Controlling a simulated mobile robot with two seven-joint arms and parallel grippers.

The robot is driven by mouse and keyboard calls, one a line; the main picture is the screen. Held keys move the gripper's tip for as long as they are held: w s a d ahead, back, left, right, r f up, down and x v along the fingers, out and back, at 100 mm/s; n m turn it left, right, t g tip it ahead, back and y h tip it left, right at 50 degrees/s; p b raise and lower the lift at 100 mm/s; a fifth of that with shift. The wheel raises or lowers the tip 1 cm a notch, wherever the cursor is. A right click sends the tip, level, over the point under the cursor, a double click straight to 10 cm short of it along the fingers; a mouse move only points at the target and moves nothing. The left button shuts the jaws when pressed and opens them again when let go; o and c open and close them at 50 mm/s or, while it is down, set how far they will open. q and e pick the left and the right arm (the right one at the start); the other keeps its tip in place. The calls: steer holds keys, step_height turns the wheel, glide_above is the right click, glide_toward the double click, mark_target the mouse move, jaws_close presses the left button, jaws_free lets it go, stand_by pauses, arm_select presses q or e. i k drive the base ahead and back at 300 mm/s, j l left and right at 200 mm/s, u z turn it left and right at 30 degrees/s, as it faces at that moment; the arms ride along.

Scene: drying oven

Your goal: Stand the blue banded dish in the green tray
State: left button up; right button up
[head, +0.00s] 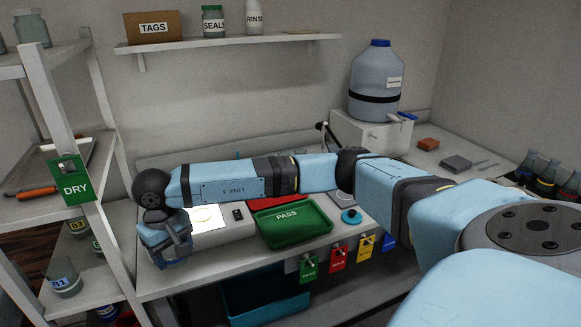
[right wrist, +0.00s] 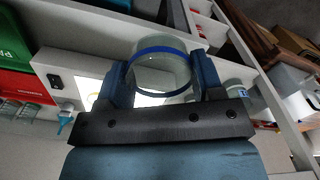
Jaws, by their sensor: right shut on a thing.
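The blue banded dish (right wrist: 162,72) is a clear round glass with a blue band around its rim. My right gripper (right wrist: 160,82) is shut on it, with one finger on each side, in the right wrist view. In the head view the right gripper (head: 168,250) hangs at the left end of the bench, beside the lit panel (head: 205,219), and I cannot make out the dish there. The green tray (head: 292,223), marked PASS, lies on the bench to the right of the gripper, and its edge shows in the right wrist view (right wrist: 14,42). My left gripper is not in view.
A red tray (head: 268,202) lies behind the green one. A shelf rack (head: 95,190) with a DRY tag (head: 70,180) stands close to the gripper's left. Coloured tags (head: 337,270) hang along the bench front, above a teal bin (head: 262,300).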

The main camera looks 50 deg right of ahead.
mark_target(295, 227)
steer(key=i+z, duration=0.15)
steer(key=z, duration=0.9)
steer(key=i+j, duration=0.45)
steer(key=j, duration=0.15)
